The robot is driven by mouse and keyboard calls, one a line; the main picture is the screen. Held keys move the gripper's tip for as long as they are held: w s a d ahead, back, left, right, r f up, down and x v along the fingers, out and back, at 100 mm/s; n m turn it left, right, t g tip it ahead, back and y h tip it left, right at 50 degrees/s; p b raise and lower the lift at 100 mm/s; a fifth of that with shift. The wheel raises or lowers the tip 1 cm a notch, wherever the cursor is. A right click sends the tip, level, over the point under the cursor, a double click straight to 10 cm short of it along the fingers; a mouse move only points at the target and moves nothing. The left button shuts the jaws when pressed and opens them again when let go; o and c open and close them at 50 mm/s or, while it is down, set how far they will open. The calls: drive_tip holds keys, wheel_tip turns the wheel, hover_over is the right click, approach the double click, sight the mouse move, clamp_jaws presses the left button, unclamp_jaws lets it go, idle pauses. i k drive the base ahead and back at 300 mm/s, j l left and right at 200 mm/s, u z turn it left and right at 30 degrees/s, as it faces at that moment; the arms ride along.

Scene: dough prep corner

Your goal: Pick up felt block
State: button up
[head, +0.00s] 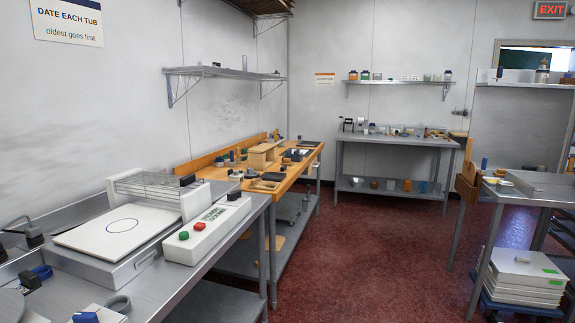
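I cannot make out for certain which thing is the felt block. Several small dark blocks and trays lie on the wooden worktop (211,172), too small to tell their material. A dark block-like piece (234,195) shows at the far end of the white control box, and another dark piece (187,180) sits on the wire guard's right end. A blue piece (85,317) shows at the bottom left, cut off by the frame edge. My gripper is not in view.
A steel bench (190,289) on the left carries a white machine with a wire guard (150,187) and a control box (207,232). A steel table (392,141) stands at the back. A cart with stacked trays (524,271) is at right. The red floor (370,250) between is clear.

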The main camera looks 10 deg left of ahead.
sight(286, 162)
drive_tip(key=i, duration=2.85)
drive_tip(key=i+l+u, duration=0.1)
drive_tip(key=i, duration=0.35)
drive_tip(key=i+l, duration=0.15)
drive_tip(key=i, duration=0.3)
drive_tip(key=i+l+u, duration=0.15)
drive_tip(key=i, duration=0.3)
drive_tip(key=i+l+u, duration=0.1)
drive_tip(key=i, duration=0.35)
drive_tip(key=i+l+u, duration=0.2)
drive_tip(key=i+u, duration=0.3)
drive_tip(key=i+l+u, duration=0.3)
drive_tip(key=u, duration=0.2)
drive_tip(key=i+l+u, duration=0.25)
drive_tip(key=l+u, duration=0.25)
drive_tip(key=i+l+u, duration=0.15)
drive_tip(key=l+u, duration=0.35)
drive_tip(key=l, duration=0.15)
